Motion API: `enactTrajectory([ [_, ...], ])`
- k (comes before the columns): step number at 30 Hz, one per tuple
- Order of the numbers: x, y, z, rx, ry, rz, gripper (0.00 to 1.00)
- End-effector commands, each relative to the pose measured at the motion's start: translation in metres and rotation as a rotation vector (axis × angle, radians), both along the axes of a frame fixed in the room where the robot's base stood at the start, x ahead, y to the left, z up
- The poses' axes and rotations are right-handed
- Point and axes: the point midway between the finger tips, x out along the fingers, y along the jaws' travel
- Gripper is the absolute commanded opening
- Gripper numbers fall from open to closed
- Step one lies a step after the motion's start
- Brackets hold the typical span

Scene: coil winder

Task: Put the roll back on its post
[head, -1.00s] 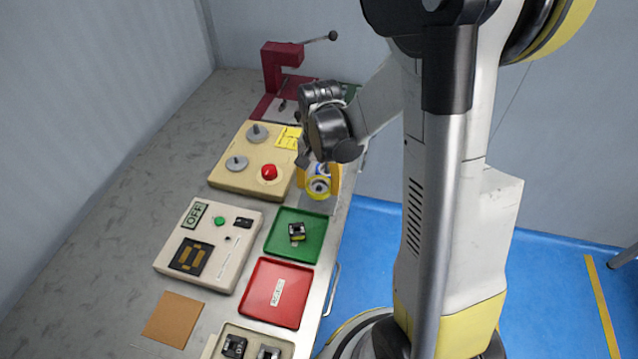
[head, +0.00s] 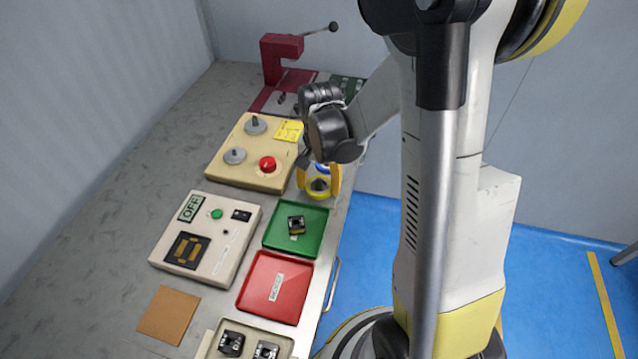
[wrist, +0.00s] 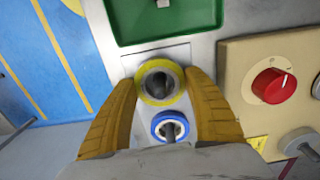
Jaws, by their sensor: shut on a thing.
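A yellow roll (head: 317,194) is between the yellow fingers of my gripper (head: 319,181), near the table's right edge. In the wrist view my gripper (wrist: 165,85) is shut on this yellow roll (wrist: 143,90), one finger on each side. A dark post end shows in the roll's hole, so the roll appears to be around or right over the post; its seating depth cannot be told. A blue roll (wrist: 158,128) with a dark post in its middle stands close by, between the fingers and nearer the palm. It is partly hidden in the head view (head: 322,168).
A green tray (head: 318,225) holding a small dark part lies in front, then a red tray (head: 250,298). The table's right edge is close.

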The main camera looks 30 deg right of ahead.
Motion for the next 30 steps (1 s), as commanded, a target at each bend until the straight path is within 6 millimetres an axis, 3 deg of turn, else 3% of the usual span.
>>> enactTrajectory([
  [9, 0.0, 0.0, -0.01, 0.0, 0.0, 0.0, 0.3],
  [10, 0.0, 0.0, -0.01, 0.0, 0.0, 0.0, 0.62],
  [12, 0.0, 0.0, -0.009, 0.0, 0.0, 0.0, 0.84],
  [23, 0.0, 0.0, -0.006, 0.0, 0.0, 0.0, 0.84],
  [30, -0.001, 0.0, 0.035, 0.0, 0.0, 0.0, 0.84],
])
